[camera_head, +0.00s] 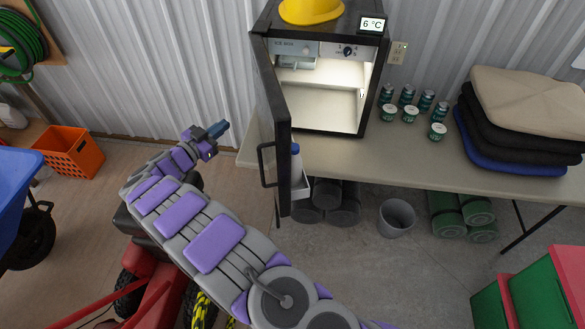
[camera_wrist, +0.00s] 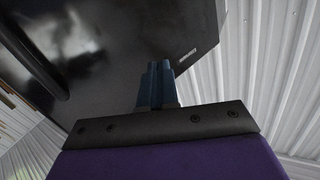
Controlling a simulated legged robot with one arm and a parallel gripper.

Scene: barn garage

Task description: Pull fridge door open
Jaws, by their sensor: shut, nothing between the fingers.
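The small black fridge (camera_head: 320,135) stands on a table against the wall, its lit white inside showing. Its door (camera_head: 276,105) is swung wide open toward me, with a black bar handle (camera_head: 266,165) on its outer face. My gripper (camera_head: 219,128) is to the left of the door, apart from the handle, with its blue fingers shut and empty. In the wrist view the shut fingers (camera_wrist: 158,78) stand in front of the door's dark outer face (camera_wrist: 110,45). The handle (camera_wrist: 35,55) shows at upper left there.
A yellow hard hat (camera_head: 311,10) and a temperature display (camera_head: 372,24) are on top of the fridge. Cans (camera_head: 411,113) and folded cushions (camera_head: 520,120) lie on the table (camera_head: 340,155). A grey bin (camera_head: 396,218) stands below. An orange crate (camera_head: 70,152) and red machine (camera_head: 140,270) are left.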

